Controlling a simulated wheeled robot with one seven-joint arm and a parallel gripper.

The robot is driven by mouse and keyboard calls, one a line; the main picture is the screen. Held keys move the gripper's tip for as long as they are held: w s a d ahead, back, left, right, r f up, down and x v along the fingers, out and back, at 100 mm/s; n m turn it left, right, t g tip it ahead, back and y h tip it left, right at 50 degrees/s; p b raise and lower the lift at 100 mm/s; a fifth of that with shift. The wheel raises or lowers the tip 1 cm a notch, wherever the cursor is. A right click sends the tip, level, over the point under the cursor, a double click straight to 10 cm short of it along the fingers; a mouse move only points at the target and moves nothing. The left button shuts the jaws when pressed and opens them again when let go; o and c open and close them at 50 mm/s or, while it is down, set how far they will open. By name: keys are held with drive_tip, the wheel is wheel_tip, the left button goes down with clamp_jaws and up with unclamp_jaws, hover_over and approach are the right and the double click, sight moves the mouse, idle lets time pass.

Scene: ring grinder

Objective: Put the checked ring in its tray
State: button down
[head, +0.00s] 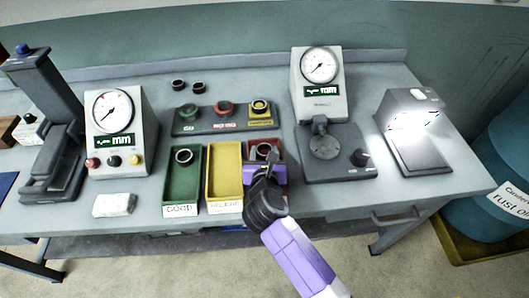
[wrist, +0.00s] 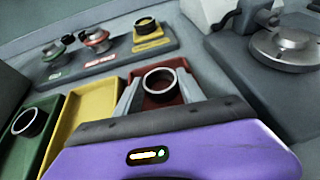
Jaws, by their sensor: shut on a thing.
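My gripper (wrist: 159,92) is shut on a dark ring with a bright bore (wrist: 160,82), a finger on either side of it. In the head view my gripper (head: 264,160) and the ring (head: 265,149) are at the red tray (head: 281,174), largely hiding it. The red tray also shows around the ring in the wrist view (wrist: 147,101). The ring is over the tray or inside it; its height above the floor is unclear. Left of it are the yellow tray (head: 224,176), empty where visible, and the green GOOD tray (head: 182,185), which holds another ring (head: 184,156).
Behind the trays is a gauge rack (head: 205,126) with green, red and yellow stations. Two loose rings (head: 189,85) lie further back. A dial gauge stand (head: 325,150) is close on the right, another gauge (head: 117,130) on the left. A white block (head: 114,204) lies near the front edge.

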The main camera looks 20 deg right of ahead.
drive_tip(key=shift+f, duration=0.1)
drive_tip(key=c, duration=1)
unclamp_jaws()
drive_tip(key=shift+o, duration=0.2)
drive_tip(key=shift+a+r, duration=0.1)
drive_tip(key=shift+r, duration=0.1)
drive_tip(key=v, duration=1.2)
drive_tip(key=shift+f, duration=0.1)
